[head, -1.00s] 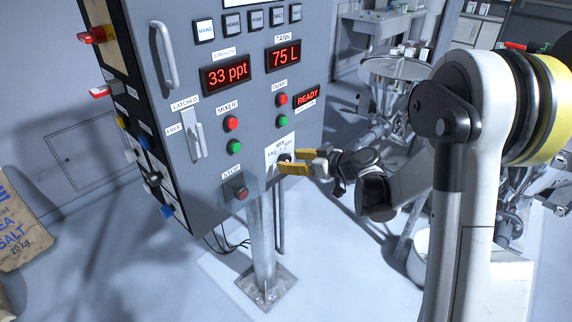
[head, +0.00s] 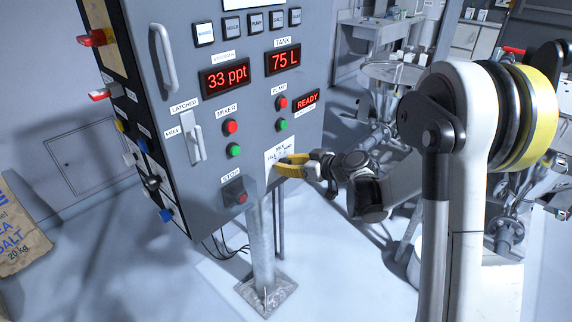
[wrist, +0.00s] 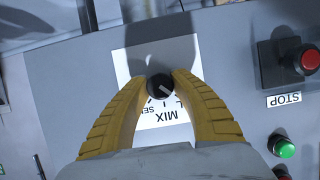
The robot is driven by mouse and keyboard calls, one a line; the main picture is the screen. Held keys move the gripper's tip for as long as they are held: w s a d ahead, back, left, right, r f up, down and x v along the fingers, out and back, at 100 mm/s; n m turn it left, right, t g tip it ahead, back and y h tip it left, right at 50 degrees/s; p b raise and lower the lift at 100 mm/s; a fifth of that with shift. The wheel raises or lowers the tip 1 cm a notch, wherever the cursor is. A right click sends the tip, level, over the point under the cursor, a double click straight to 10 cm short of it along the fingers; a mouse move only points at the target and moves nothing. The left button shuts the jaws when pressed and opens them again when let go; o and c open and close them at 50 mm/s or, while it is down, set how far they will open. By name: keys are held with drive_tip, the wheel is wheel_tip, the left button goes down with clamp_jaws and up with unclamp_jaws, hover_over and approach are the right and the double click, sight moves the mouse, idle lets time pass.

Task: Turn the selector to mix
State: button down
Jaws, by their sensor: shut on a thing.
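The selector (wrist: 159,86) is a small round black knob with a pale pointer line. It sits on a white label plate (wrist: 135,62) marked MIX, on the grey panel. My gripper (wrist: 161,79) has its two yellow fingers on either side of the knob, shut on it. In the head view my gripper (head: 283,165) reaches the lower right of the panel from the right, and its fingers hide most of the knob. The pointer's setting is hard to read, as the fingers and palm cover part of the label.
The control cabinet (head: 255,125) stands on a post. The red STOP button (head: 240,196) is left of the selector, with green and red mixer and pump buttons above. The displays read 33 ppt, 75 L and READY. A salt bag (head: 20,235) leans at the far left.

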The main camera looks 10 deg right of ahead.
drive_tip(key=m+g+y, duration=0.1)
drive_tip(key=m, duration=0.1)
drive_tip(key=shift+f+m+y+b, duration=0.1)
drive_tip(key=shift+m+y+b, duration=0.2)
drive_tip(key=shift+m+b, duration=0.1)
drive_tip(key=shift+m+g+y+b, duration=0.5)
drive_tip(key=shift+m+y, duration=0.5)
drive_tip(key=shift+m, duration=0.6)
drive_tip(key=c, duration=1.1)
unclamp_jaws()
drive_tip(key=shift+a, duration=0.1)
drive_tip(key=shift+o, duration=0.2)
